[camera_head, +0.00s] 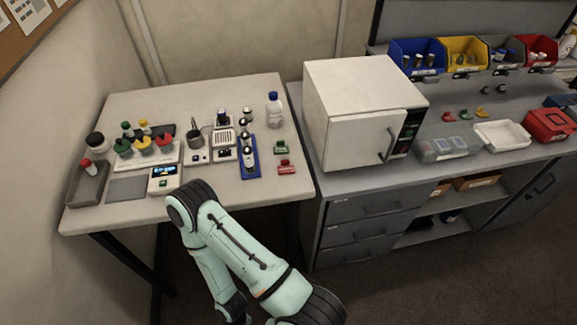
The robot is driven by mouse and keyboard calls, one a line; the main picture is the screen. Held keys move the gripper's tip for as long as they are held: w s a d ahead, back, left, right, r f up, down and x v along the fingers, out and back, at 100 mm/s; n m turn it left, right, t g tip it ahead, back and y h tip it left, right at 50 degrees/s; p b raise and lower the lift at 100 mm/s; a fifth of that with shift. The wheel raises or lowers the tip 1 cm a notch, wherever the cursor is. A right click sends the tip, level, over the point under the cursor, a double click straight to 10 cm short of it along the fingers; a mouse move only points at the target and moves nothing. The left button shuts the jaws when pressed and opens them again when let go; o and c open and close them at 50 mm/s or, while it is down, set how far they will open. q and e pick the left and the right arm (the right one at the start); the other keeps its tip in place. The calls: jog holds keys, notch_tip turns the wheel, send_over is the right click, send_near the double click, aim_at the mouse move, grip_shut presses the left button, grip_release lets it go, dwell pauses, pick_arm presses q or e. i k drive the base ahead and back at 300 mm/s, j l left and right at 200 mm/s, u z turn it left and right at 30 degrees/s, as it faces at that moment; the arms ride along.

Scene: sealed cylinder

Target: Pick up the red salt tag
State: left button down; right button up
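A small red tag-like piece (287,167) lies near the right edge of the left table, just in front of a similar green piece (281,148). Another small red piece (448,116) lies on the grey counter at the right, beside a green one (465,115) and a yellow one (482,112). Their labels are too small to read, so I cannot tell which red piece is the salt tag. One of my arms rises from the bottom middle, bent in front of the left table. Neither gripper is in view.
A white oven-like box (362,112) stands on the counter right of the left table (240,92). A white bottle (273,110) stands behind. A white tray (502,135) sits farther right.

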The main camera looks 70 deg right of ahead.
aim_at(285, 168)
jog(key=z, duration=2.6)
